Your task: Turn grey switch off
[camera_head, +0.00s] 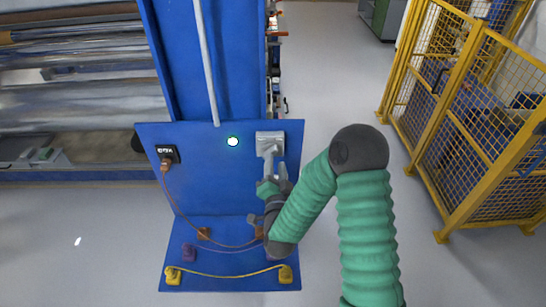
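The grey switch (269,138) is a grey box at the upper right of a blue panel, with a grey lever that points downward. My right arm, in a green sleeve, comes in from the lower right and bends back to the panel. My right gripper (272,181) is just below the switch, close to the lower end of the lever. The arm partly hides it. I cannot tell whether its fingers touch the lever or are open or shut. My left gripper is not in view.
A round lit green-white button (233,141) and a black socket (167,153) with an orange cable are on the blue panel (205,185). Yellow plugs (174,276) and a purple plug (189,252) are at its base. A yellow cage (470,120) stands right. Rollers (80,90) lie left.

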